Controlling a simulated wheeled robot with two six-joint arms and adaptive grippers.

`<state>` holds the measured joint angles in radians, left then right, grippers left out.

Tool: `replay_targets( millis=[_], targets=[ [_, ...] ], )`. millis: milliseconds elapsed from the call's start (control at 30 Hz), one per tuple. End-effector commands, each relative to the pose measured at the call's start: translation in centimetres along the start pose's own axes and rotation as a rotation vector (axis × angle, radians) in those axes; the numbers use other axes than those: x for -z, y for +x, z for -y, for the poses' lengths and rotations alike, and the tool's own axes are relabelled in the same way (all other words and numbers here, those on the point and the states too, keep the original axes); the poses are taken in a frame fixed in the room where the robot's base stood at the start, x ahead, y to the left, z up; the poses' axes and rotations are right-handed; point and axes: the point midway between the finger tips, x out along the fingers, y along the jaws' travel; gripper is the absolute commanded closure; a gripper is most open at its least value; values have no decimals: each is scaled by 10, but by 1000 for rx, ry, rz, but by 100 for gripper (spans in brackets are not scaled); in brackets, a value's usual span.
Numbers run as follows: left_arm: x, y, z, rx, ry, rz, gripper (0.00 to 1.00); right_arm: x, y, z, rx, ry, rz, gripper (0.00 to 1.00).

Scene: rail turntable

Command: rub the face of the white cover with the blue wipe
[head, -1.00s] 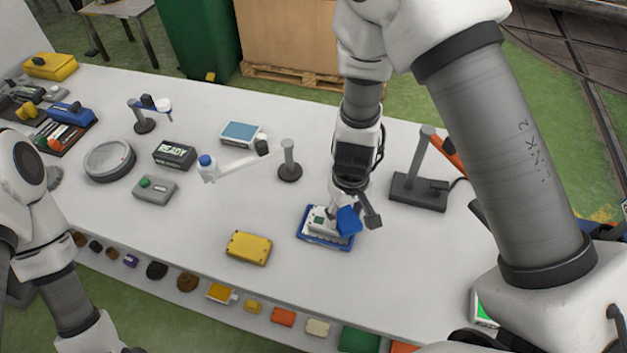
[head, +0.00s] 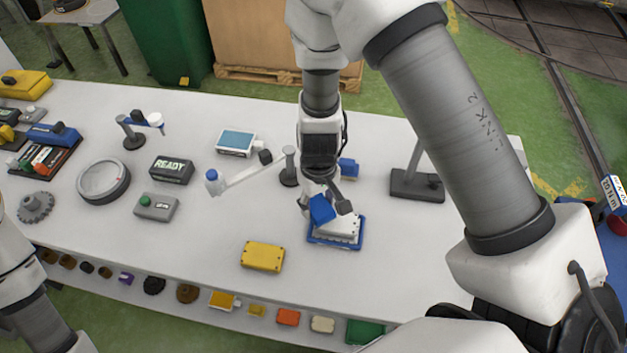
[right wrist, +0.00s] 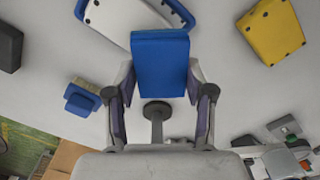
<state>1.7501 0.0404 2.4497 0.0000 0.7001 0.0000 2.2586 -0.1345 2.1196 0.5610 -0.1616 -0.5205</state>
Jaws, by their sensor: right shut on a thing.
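The white cover (head: 345,228) lies in a blue tray (head: 350,245) at the middle right of the table. Both also show at the top of the right wrist view, the cover (right wrist: 118,20) and the tray's rim (right wrist: 181,12). My right gripper (head: 321,197) is shut on the blue wipe (head: 322,210), at the far-left edge of the cover. In the right wrist view the wipe (right wrist: 160,62) sits between the fingers and overlaps the cover's near edge. I cannot tell whether it touches the cover. My left arm shows at the lower left; its gripper is out of view.
A yellow box (head: 262,257) lies left of the tray. A blue-handled brush (right wrist: 82,98) and a grey post (head: 289,168) with a white arm stand close behind the gripper. A dark stand base (head: 417,186) is to the right.

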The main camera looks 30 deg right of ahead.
Motion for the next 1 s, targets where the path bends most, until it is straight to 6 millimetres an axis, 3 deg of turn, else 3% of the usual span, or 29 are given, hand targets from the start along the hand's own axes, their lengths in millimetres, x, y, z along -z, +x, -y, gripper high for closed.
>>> replay_targets(
  millis=[33,500,1000],
  targets=[
    [0,-10,0,0,0,0,0,0,-10,0,0,0,0,75],
    [0,-48,0,0,0,0,0,0,-51,-2,0,0,0,75],
    [0,-51,0,0,0,0,0,0,-54,-2,0,0,0,75]
  ],
)
